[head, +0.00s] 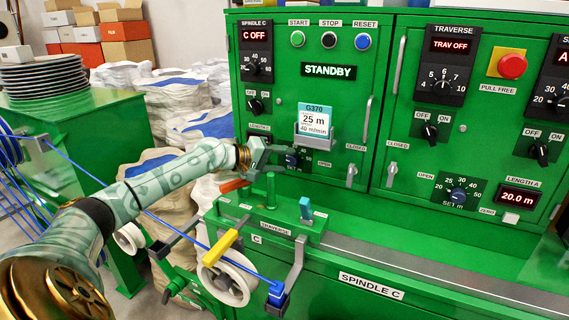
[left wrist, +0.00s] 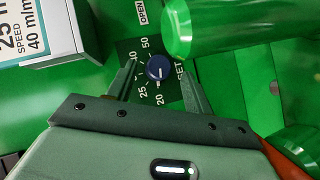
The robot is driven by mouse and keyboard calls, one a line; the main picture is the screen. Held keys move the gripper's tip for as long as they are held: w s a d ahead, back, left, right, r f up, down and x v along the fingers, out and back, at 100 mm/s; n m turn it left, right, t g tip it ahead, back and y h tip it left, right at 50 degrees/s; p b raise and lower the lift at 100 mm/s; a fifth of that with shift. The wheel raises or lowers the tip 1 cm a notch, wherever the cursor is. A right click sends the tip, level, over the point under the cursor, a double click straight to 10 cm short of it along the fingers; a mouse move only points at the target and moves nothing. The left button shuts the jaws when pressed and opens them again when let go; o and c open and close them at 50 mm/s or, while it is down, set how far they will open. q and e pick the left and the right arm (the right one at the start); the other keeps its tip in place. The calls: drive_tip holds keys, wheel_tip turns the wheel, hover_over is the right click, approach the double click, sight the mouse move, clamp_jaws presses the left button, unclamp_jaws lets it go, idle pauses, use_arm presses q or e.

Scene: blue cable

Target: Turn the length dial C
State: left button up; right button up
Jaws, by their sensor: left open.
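The length dial C is a dark blue round knob (left wrist: 157,68) on a dark scale plate with white numbers, in the left wrist view. In the head view the knob (head: 292,160) shows small beside my gripper, partly hidden. Its white mark appears to point toward the 20 end of the scale. My left gripper (head: 283,154) is open at the panel. In the left wrist view its fingers (left wrist: 160,78) stand on either side of the knob, with gaps; whether they touch it I cannot tell. My right gripper is out of view.
A blue cable (head: 170,225) passes my forearm toward a white pulley (head: 228,280).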

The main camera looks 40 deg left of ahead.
use_arm(q)
drive_tip(key=shift+w+d+f, duration=0.1)
drive_tip(key=shift+w+d, duration=0.05)
drive_tip(key=shift+w, duration=0.3)
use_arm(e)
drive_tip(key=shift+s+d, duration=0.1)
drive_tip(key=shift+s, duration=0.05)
use_arm(q)
drive_tip(key=c, duration=1)
drive_tip(key=shift+p, duration=0.4)
drive_tip(key=m+g+y+p, duration=0.1)
drive_tip(key=p, duration=0.4)
drive_tip(key=r+m+y+p, duration=0.1)
drive_tip(key=p, duration=0.5)
drive_tip(key=d+m+g+y+p, duration=0.1)
drive_tip(key=y+p, duration=0.1)
drive_tip(key=p, duration=0.3)
drive_tip(key=shift+w+r+m+g+p, duration=0.15)
drive_tip(key=shift+m+g+p, duration=0.15)
drive_tip(key=shift+m+p, duration=0.1)
drive_tip(key=shift+f+y+p, duration=0.3)
drive_tip(key=shift+p, duration=0.5)
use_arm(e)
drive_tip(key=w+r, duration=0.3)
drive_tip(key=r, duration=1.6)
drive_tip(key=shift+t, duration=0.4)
